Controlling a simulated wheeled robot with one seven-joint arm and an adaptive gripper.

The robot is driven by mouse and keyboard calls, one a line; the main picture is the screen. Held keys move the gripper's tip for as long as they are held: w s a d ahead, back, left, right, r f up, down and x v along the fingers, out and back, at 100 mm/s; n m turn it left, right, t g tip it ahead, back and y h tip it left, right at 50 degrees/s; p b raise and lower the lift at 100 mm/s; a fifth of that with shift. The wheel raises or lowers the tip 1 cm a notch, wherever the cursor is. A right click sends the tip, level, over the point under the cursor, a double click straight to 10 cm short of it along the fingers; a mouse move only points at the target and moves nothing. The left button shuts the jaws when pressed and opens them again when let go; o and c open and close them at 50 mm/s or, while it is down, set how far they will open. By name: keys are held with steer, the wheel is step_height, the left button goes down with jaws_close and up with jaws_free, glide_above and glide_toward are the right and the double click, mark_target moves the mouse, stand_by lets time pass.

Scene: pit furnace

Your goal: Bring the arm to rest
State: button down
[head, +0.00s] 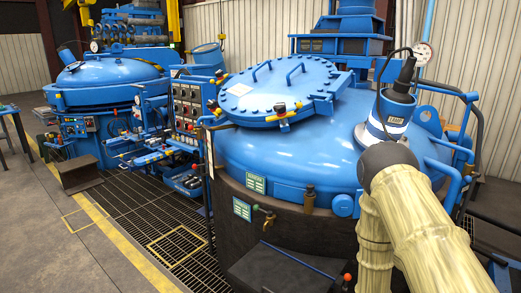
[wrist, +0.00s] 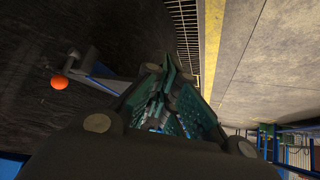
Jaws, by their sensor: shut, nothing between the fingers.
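My arm, in a cream sleeve (head: 425,225), rises from the lower right of the head view to a dark elbow joint and folds down in front of the furnace. My gripper is hidden in the head view. In the wrist view my gripper (wrist: 172,85) has its teal-padded fingers together, with nothing held between them. The fingers stand over dark flooring and a grating.
The near blue furnace (head: 290,150) with its round lid (head: 265,97) stands close beside my arm. An orange knob (wrist: 59,82) is left of the fingers in the wrist view. A control panel (head: 187,112) stands left. Open concrete floor (head: 35,215) lies at far left.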

steer(key=s+a+f+m+g+h, duration=0.1)
steer(key=s+g, duration=0.6)
steer(key=s, duration=2.8)
step_height(320, 180, down, 2)
steer(key=m+h, duration=0.1)
steer(key=m, duration=0.2)
steer(key=shift+s+m+g, duration=0.15)
steer(key=shift+m+g, duration=0.25)
steer(key=c, duration=2.2)
jaws_free()
steer(key=shift+a+f, duration=0.1)
